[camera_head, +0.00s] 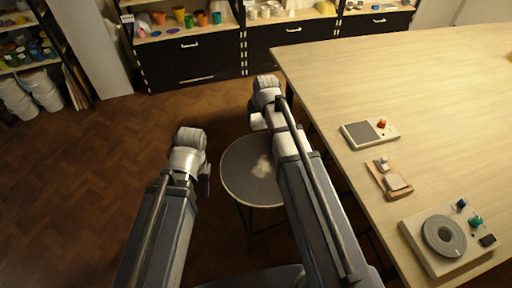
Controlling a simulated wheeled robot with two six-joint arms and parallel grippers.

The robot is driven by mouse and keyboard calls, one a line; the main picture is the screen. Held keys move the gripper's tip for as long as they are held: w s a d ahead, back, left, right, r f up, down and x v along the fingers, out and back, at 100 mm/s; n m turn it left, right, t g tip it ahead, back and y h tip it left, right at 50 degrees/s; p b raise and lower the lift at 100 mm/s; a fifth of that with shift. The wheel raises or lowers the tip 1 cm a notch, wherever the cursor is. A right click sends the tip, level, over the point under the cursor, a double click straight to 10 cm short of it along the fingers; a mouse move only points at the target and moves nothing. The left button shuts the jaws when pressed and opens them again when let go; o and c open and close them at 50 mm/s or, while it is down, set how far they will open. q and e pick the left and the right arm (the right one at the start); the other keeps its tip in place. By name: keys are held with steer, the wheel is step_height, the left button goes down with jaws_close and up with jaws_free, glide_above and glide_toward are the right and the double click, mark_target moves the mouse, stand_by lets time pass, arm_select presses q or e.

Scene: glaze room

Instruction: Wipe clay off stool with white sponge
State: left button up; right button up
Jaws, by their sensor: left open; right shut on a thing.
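The round grey stool (240,182) stands on the floor in front of me, left of the table. A pale, powdery clay smear (263,166) lies on its top, near my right forearm. My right gripper (256,110) is above the far edge of the stool, shut on a white block that looks like the white sponge (259,121). The sponge is partly hidden by my arm and appears above the seat, apart from the smear. My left gripper (205,183) is open and empty, just left of the stool. My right arm hides the stool's right side.
The wooden table (430,90) fills the right side. On it are a scale-like device (369,133), a wooden tray (378,180) with pale blocks, and a device with a round grey disc (444,235). Dark cabinets (190,60) stand behind.

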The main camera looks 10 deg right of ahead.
step_height(320, 180, down, 15)
steer(key=b, duration=1.2)
steer(key=shift+w+a+b, duration=0.25)
steer(key=shift+w+b, duration=0.1)
steer(key=shift+b, duration=0.05)
